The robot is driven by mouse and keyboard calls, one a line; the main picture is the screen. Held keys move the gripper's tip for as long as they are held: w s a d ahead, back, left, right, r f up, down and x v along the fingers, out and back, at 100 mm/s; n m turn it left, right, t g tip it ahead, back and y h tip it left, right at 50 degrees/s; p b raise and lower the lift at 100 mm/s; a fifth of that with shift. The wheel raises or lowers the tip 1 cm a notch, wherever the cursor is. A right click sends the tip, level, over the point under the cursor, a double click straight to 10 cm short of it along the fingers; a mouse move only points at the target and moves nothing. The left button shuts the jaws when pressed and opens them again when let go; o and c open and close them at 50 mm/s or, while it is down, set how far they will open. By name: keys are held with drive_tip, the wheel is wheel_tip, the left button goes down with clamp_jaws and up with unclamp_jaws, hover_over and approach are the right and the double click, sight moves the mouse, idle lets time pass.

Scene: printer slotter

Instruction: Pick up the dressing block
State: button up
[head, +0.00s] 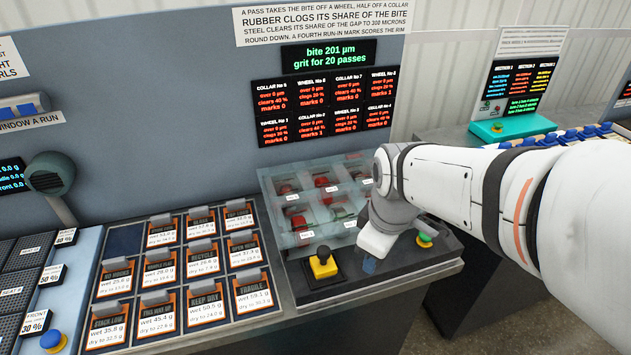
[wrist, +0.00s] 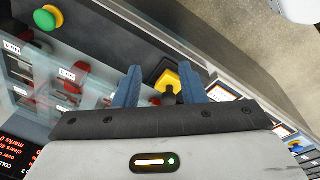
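A yellow block with a black knob on top (head: 323,265) stands on a dark pad at the front left of the console; it may be the dressing block, but no label confirms it. It also shows in the wrist view (wrist: 173,78), beyond and partly between the blue fingers. My gripper (head: 369,265) is over the console's front, to the right of the yellow block and apart from it. In the wrist view my gripper (wrist: 160,68) is open, with nothing held between its fingers.
A clear cover (head: 300,235) over red parts with white tags lies behind the yellow block. A green button (head: 425,240) on a yellow base is to the right. A rack of labelled cards (head: 170,270) adjoins on the left. The console's front edge (head: 400,285) is close.

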drive_tip(key=w+a+n+g+p, duration=0.15)
drive_tip(key=w+a+n, duration=0.25)
drive_tip(key=n, duration=0.6)
drive_tip(key=n+p, duration=0.3)
drive_tip(key=n, duration=0.5)
hover_over(324, 249)
drive_tip(key=shift+s+d+f, duration=0.2)
drive_tip(key=shift+d+f, duration=0.1)
drive_tip(key=shift+d, duration=0.05)
drive_tip(key=shift+w+a+f+n, duration=0.1)
drive_tip(key=shift+a+f+n, duration=0.1)
drive_tip(key=shift+n, duration=0.4)
drive_tip(key=shift+a+f, duration=0.1)
drive_tip(key=shift+f, duration=0.05)
drive_tip(key=shift+n, duration=0.3)
wheel_tip(324, 249, down, 8)
drive_tip(key=shift+a+r+p, duration=0.1)
drive_tip(key=shift+r+p, duration=0.1)
drive_tip(key=shift+p, duration=0.55)
clamp_jaws()
